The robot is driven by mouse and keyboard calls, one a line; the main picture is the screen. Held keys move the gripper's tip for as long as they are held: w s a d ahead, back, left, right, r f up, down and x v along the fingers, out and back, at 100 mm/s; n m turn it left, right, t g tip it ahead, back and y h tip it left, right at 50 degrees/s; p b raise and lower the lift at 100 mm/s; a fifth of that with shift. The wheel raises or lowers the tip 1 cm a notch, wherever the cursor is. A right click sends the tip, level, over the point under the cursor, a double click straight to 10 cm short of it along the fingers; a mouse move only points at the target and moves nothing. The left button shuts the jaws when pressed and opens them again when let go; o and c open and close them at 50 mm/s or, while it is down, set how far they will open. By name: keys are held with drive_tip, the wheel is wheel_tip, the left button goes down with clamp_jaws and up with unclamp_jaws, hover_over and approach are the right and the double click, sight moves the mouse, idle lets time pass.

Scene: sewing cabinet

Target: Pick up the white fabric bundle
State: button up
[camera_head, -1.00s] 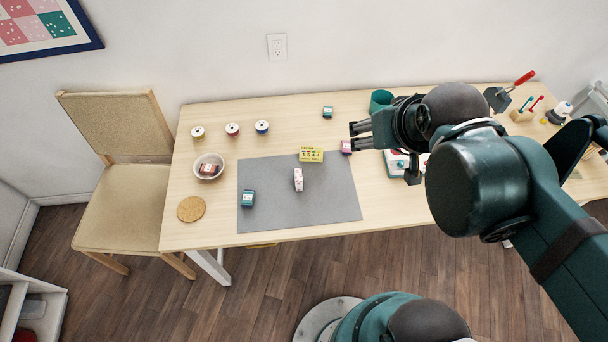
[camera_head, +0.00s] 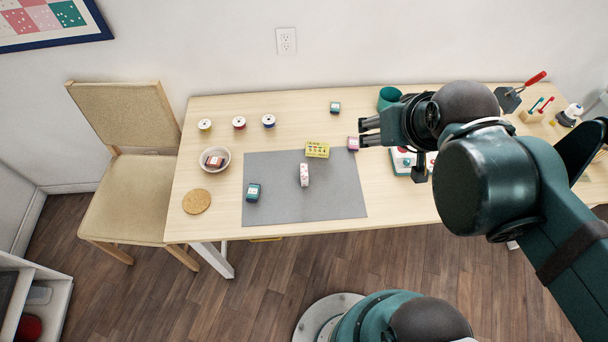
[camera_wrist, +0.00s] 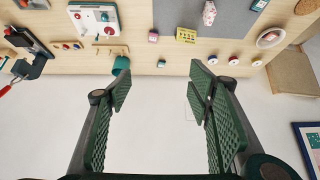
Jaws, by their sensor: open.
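The white fabric bundle (camera_head: 304,175) has pink-red spots and lies on the grey mat (camera_head: 270,205) on the table. It also shows at the top of the wrist view (camera_wrist: 209,13). My gripper (camera_head: 368,131) is open and empty, up and to the right of the bundle in the head view. In the wrist view my gripper's fingers (camera_wrist: 160,85) stand wide apart with nothing between them, pointing toward the table's back edge and the wall.
A yellow box (camera_head: 317,149) lies just behind the bundle, a teal bundle (camera_head: 253,192) to its left, and a pink bundle (camera_head: 353,144) near my gripper. A bowl (camera_head: 214,160), several spools and a teal cup (camera_head: 389,98) stand around. The mat's front is clear.

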drive_tip(key=shift+w+a+f, duration=0.1)
drive_tip(key=n+g+h+b, duration=0.2)
drive_tip(key=n+g+b, duration=0.4)
drive_tip(key=n, duration=1.1)
hover_over(303, 170)
drive_tip(key=p, duration=0.1)
drive_tip(key=shift+g, duration=0.5)
wheel_tip(303, 170, down, 26)
drive_tip(key=shift+f, duration=0.15)
drive_tip(key=shift+a+f+n, duration=0.35)
drive_tip(key=shift+f+n, duration=0.05)
drive_tip(key=shift+f, duration=0.3)
drive_tip(key=shift+d+f+b, duration=0.2)
drive_tip(key=shift+f+b, duration=0.1)
drive_tip(key=shift+f, duration=1)
